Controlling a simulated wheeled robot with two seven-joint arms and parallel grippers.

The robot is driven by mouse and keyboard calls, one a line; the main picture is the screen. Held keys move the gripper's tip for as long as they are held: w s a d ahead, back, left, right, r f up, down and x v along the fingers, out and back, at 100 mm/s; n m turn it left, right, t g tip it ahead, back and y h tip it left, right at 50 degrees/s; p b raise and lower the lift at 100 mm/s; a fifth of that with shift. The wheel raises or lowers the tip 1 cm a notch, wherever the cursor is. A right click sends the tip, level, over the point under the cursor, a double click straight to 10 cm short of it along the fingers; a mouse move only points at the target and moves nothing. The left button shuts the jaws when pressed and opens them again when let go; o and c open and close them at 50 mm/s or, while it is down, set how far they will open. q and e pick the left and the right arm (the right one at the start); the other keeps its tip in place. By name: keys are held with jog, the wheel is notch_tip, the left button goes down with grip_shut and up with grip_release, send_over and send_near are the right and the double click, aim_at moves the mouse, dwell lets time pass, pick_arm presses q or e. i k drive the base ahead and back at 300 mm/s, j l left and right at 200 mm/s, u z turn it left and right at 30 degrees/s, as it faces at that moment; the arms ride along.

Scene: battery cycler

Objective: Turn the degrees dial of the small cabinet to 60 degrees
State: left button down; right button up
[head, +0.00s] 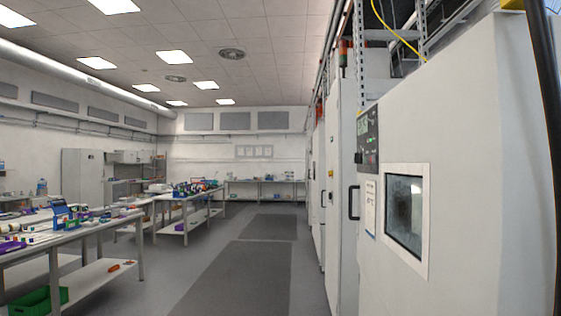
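A tall white cabinet (455,180) fills the right side of the head view, close to me. It has a framed dark window (404,215) and a black control panel (369,138) above and left of the window, seen at a steep angle. The panel's markings are too small to read, and I cannot make out a degrees dial. I cannot tell which unit is the small cabinet. Neither of my grippers is in view.
More tall white cabinets (341,200) line the right side. The grey floor aisle (250,275) ahead is clear. Workbenches (60,243) with tools and boxes stand at left, with a green crate (40,300) low down. A far bench (265,182) stands by the back wall.

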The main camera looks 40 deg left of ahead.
aim_at(358, 156)
jog(key=u, duration=0.85)
